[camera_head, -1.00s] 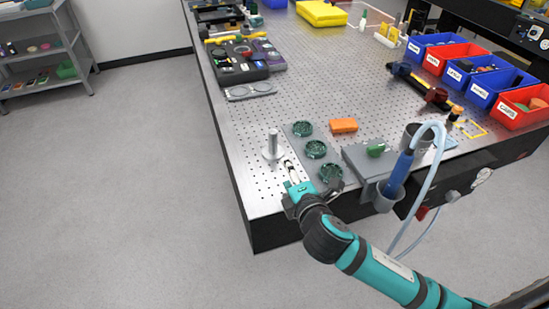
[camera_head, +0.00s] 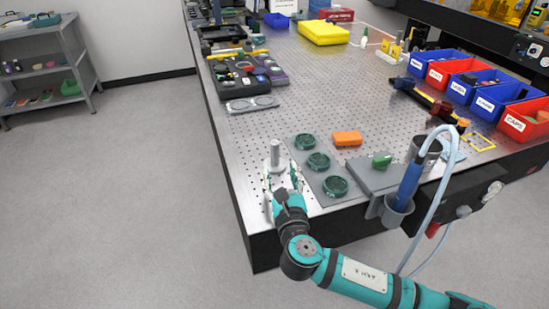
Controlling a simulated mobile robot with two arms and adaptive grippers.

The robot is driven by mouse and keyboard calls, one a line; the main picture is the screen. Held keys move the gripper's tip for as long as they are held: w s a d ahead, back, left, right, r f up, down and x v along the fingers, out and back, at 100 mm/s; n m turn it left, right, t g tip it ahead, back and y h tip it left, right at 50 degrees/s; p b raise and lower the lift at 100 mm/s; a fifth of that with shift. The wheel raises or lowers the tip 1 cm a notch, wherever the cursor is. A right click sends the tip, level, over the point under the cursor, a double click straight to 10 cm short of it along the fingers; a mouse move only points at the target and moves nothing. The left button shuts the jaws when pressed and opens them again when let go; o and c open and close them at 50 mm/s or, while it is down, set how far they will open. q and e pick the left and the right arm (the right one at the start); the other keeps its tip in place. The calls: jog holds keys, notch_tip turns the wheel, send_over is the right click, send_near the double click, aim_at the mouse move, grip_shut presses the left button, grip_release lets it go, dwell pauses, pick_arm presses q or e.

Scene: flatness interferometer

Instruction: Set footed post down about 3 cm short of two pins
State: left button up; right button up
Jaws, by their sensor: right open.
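The footed post (camera_head: 275,153), a pale metal cylinder on a wider foot, stands upright near the left front corner of the perforated table (camera_head: 345,95). My right gripper (camera_head: 281,176) is open at the post's near side, with its fingers spread to the left and right of the foot. I cannot tell whether they touch it. The fingers and palm hide part of the table in front of the post. I cannot make out the two pins. My left gripper is not in view.
A grey plate with several dark green round pieces (camera_head: 318,161) lies just right of the gripper. An orange block (camera_head: 347,138) and a grey box with a green piece (camera_head: 381,160) are farther right. Perforated table surface behind the post is clear.

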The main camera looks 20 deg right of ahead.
aim_at(275, 155)
jog(key=w, duration=0.6)
jog(key=w+d, duration=0.1)
jog(key=w, duration=0.2)
jog(key=shift+d, duration=0.1)
jog(key=shift+s, duration=0.1)
jog(key=shift+c, duration=0.2)
grip_shut()
dwell(0.3)
